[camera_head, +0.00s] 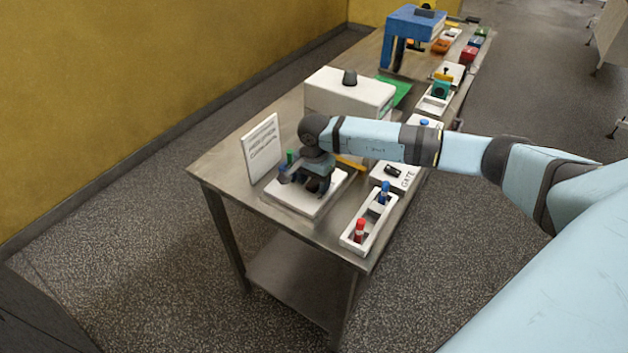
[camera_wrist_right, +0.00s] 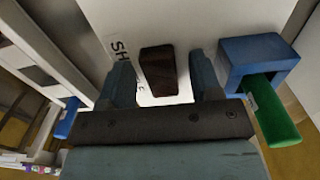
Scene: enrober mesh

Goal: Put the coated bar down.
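The coated bar (camera_wrist_right: 158,72) is a dark brown block on a white plate (camera_wrist_right: 110,22) with partly hidden lettering that starts "SH". My right gripper (camera_wrist_right: 165,85) is open, with one finger on each side of the bar. A gap shows between the bar and the right-hand finger; the gap on the left is narrow. In the head view my right gripper (camera_head: 312,182) is low over the white plate (camera_head: 283,192) near the table's front end, and largely hides the bar. My left gripper is not in view.
A blue block with a green piece (camera_wrist_right: 270,115) stands close right of the fingers in the wrist view. A white sign (camera_head: 262,148) stands left of the plate. A white tray (camera_head: 350,238) with red and blue items is to the right. A white machine (camera_head: 350,95) stands behind.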

